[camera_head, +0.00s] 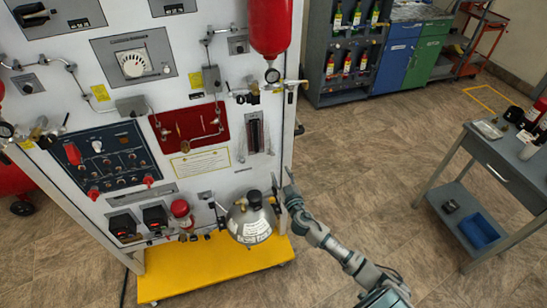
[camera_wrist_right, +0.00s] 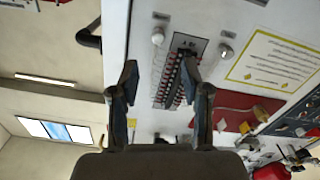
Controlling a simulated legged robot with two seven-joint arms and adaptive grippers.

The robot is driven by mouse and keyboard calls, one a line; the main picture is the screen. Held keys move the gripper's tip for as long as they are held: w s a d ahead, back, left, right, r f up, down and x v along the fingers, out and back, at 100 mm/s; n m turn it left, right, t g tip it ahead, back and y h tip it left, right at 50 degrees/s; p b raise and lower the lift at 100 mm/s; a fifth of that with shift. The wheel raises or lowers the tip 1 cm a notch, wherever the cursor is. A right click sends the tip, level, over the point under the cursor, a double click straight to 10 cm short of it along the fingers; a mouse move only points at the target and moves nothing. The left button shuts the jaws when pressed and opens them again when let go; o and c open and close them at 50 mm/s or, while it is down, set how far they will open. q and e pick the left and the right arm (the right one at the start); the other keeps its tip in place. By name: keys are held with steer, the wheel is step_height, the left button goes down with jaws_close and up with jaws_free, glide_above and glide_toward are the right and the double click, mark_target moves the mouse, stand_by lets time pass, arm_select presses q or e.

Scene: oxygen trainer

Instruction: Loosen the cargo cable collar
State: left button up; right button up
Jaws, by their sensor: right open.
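My right gripper (camera_head: 283,190) is at the right edge of the white trainer panel (camera_head: 225,85), just right of the round grey tank (camera_head: 250,222). Its two fingers are apart with nothing between them. In the right wrist view the open fingers (camera_wrist_right: 160,85) point toward the panel, with a slotted indicator with red marks (camera_wrist_right: 178,78) behind the right finger. I cannot make out a cargo cable collar with certainty in either view. My left gripper is not in view.
A yellow base (camera_head: 205,272) sticks out below the panel. A red tank (camera_head: 270,28) hangs at the panel's upper right. A grey cart (camera_head: 495,155) stands at the right, cabinets (camera_head: 398,58) at the back. The floor (camera_head: 365,160) between is clear.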

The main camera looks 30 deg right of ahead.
mark_target(273, 155)
steer(key=x, duration=0.9)
steer(key=shift+w+d, duration=0.25)
jaws_close()
